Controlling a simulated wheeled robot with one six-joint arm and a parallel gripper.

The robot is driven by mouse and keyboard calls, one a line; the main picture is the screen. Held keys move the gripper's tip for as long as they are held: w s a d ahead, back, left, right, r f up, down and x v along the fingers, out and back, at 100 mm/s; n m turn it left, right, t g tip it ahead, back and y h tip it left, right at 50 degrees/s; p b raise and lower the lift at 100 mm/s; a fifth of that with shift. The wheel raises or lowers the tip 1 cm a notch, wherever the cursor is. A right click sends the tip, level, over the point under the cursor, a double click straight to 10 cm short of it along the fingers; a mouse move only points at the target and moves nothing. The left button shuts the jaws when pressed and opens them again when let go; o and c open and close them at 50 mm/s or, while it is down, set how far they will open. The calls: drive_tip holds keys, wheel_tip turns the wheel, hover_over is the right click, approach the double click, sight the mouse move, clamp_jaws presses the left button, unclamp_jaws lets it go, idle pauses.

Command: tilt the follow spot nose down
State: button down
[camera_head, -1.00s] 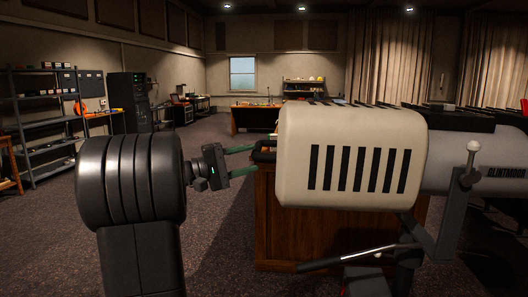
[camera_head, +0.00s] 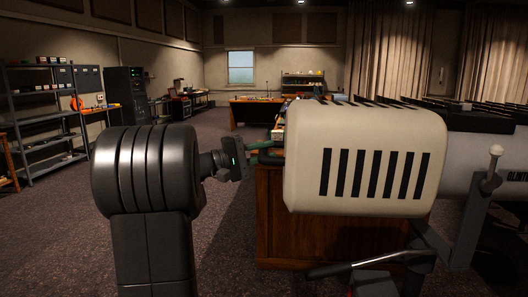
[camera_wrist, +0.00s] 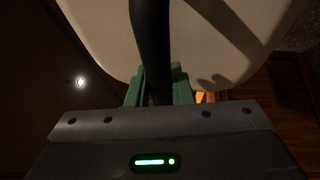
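The follow spot (camera_head: 350,165) has a beige housing with black vent slots. Its grey barrel (camera_head: 480,165) runs off the right edge, and it looks about level. My gripper (camera_head: 266,151) has green fingers and is at the rear of the housing, on its left side. In the wrist view a black bar-like handle (camera_wrist: 151,35) runs in front of the beige housing (camera_wrist: 225,50) and down between the green fingers. The fingers lie close against both sides of the bar and look shut on it. Their tips are partly hidden in the head view.
A grey bracket with a pale-knobbed lever (camera_head: 492,165) stands at the right of the spot, and a dark handle (camera_head: 370,264) sits below it. A wooden desk (camera_head: 275,235) is behind. Metal shelves (camera_head: 40,120) stand far left, with open carpet between.

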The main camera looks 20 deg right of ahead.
drive_tip(key=r+p, duration=0.1)
drive_tip(key=r, duration=0.2)
drive_tip(key=r+y+p, duration=0.1)
drive_tip(key=r+p, duration=0.1)
drive_tip(key=r, duration=0.1)
drive_tip(key=d+r+m+y+p, duration=0.1)
drive_tip(key=r+p, duration=0.1)
drive_tip(key=r, duration=0.1)
drive_tip(key=shift+s+r, duration=0.25)
drive_tip(key=shift+r, duration=0.05)
drive_tip(key=c, duration=1.3)
unclamp_jaws()
drive_tip(key=shift+r, duration=0.1)
drive_tip(key=shift+c, duration=0.2)
drive_tip(key=shift+o, duration=0.2)
drive_tip(key=shift+f, duration=0.25)
drive_tip(key=shift+w+a, duration=0.1)
drive_tip(key=shift+a, duration=0.35)
drive_tip(key=w+a+b, duration=0.1)
drive_tip(key=a+b, duration=0.1)
drive_tip(key=a, duration=1)
drive_tip(key=shift+a+r, duration=0.25)
drive_tip(key=shift+a, duration=0.15)
drive_tip(key=shift+w+d, duration=0.1)
